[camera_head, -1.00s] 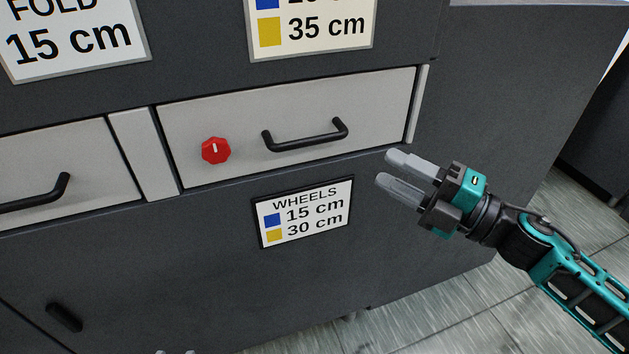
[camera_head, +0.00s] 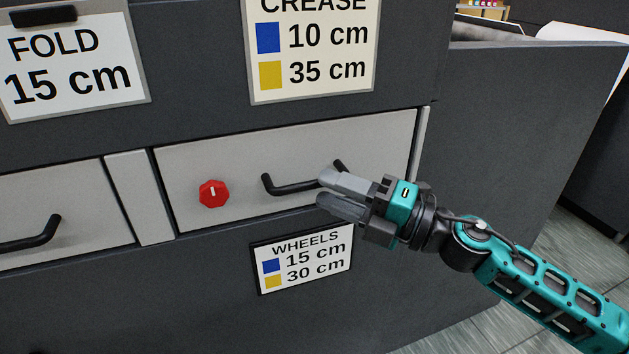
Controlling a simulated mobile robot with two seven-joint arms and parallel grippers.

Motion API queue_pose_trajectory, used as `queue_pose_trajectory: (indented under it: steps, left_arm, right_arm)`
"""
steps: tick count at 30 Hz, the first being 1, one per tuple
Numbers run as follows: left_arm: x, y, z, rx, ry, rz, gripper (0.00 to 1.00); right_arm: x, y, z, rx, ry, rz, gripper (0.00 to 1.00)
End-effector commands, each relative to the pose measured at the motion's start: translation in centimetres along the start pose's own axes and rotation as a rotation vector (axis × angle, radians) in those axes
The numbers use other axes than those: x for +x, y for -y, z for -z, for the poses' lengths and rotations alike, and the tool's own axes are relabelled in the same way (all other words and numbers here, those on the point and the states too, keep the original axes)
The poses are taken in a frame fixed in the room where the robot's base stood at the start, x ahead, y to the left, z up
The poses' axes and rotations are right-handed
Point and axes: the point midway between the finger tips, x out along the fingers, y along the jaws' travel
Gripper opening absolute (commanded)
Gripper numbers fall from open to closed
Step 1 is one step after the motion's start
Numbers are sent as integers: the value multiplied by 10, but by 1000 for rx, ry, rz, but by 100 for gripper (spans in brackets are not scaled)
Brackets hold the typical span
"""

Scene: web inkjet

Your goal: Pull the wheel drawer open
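The wheel drawer (camera_head: 245,160) is a light grey front above the WHEELS sign (camera_head: 303,259). It looks shut, flush with the dark cabinet. Its black bar handle (camera_head: 290,188) is at the middle of the front. My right gripper (camera_head: 333,193) has its two grey fingers apart, pointing left, with the tips at the handle's right part. The fingers hide some of the handle's right end. Whether they touch it or only overlap it in the picture, I cannot tell. My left gripper is not in view.
A red knob (camera_head: 213,194) is on the drawer front left of the handle. Another drawer (camera_head: 85,190) with a black handle (camera_head: 35,238) is at the left. FOLD and CREASE signs hang above. Open floor (camera_head: 560,285) shows at the lower right.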

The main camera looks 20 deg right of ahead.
Motion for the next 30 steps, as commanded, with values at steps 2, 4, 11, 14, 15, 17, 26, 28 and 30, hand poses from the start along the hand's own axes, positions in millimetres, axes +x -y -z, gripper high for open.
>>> queue_pose_trajectory:
  steps: [2,4,11,14,15,17,26,28,30]
  left_arm:
    - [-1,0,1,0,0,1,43]
    - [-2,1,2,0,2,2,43]
    - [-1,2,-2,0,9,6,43]
    - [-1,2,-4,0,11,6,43]
    - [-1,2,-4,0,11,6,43]
    - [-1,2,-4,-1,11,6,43]
    - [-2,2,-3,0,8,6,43]
    - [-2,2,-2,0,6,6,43]
    - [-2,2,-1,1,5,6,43]
  right_arm:
    - [11,-2,0,-3,-1,-3,38]
    - [18,-2,-1,-2,0,-2,38]
    - [34,-1,0,0,0,-1,38]
    - [36,0,0,1,0,0,38]
    - [36,0,0,1,0,0,38]
    - [36,0,0,1,0,0,38]
    - [36,0,0,0,0,0,24]
    - [36,0,0,0,0,0,17]
    - [36,0,0,0,0,0,11]
